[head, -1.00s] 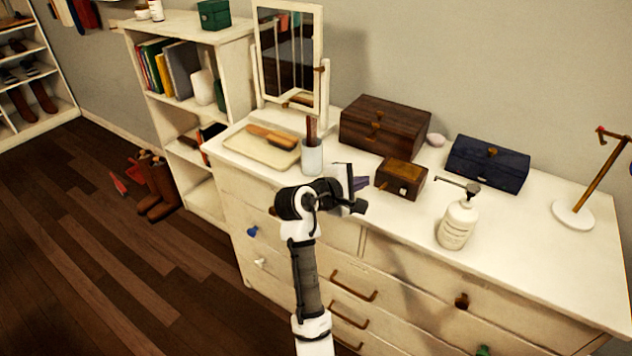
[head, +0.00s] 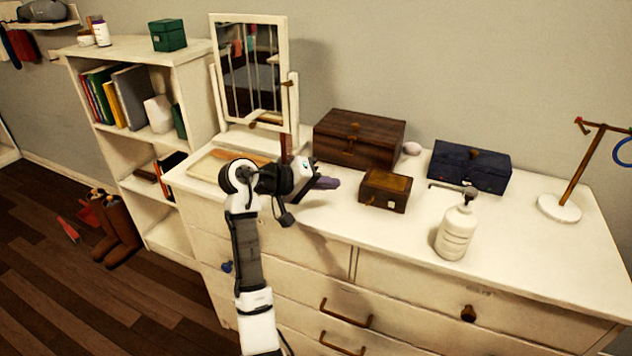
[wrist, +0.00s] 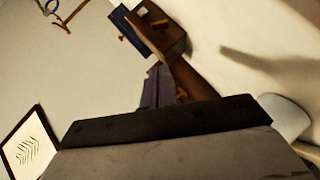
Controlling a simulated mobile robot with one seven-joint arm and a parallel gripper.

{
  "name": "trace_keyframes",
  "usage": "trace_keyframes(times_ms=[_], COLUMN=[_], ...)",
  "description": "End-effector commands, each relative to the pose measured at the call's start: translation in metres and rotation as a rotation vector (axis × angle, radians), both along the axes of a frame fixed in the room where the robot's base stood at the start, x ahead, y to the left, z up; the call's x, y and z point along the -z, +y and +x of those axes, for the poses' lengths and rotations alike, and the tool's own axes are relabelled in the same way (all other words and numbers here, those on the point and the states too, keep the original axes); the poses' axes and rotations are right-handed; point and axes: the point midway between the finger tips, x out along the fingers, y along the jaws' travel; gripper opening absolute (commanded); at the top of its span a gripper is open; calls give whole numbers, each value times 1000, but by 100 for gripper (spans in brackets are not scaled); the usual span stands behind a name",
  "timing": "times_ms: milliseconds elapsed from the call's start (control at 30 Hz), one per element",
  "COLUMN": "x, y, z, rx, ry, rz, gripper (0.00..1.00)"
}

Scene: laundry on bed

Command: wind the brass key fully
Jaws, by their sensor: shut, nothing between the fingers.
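A small wooden box (head: 385,191) stands on the white dresser top, its front facing the dresser's front edge. A small brass-coloured piece (head: 369,201) shows low at its left side and looks like the key; it is too small to tell how it is turned. My gripper (head: 336,183) is left of the box, its purple fingers shut and empty, pointing right towards it with a gap between. In the wrist view the shut fingers (wrist: 157,75) point towards the small box (wrist: 160,32); the key is not clear there.
A larger dark wooden box (head: 358,140) stands behind, with a navy box (head: 470,166) to the right. A white pump bottle (head: 456,230) stands right of the small box. A mirror (head: 252,75) and a tray (head: 207,164) are at the left.

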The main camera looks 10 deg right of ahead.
Motion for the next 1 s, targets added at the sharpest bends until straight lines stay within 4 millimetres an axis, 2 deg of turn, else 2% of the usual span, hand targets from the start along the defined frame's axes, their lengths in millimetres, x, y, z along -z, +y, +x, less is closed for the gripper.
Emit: trace_keyframes(times_ms=[33,233,400,600,1000], x=[3,18,32,40,40], y=[-12,-48,-65,-73,-74], z=[2,13,0,-6,-6], rx=[2,1,-1,-3,-3], ry=[4,4,3,1,-2], rz=[0,0,0,0,5], gripper=[0,0,0,0,0])
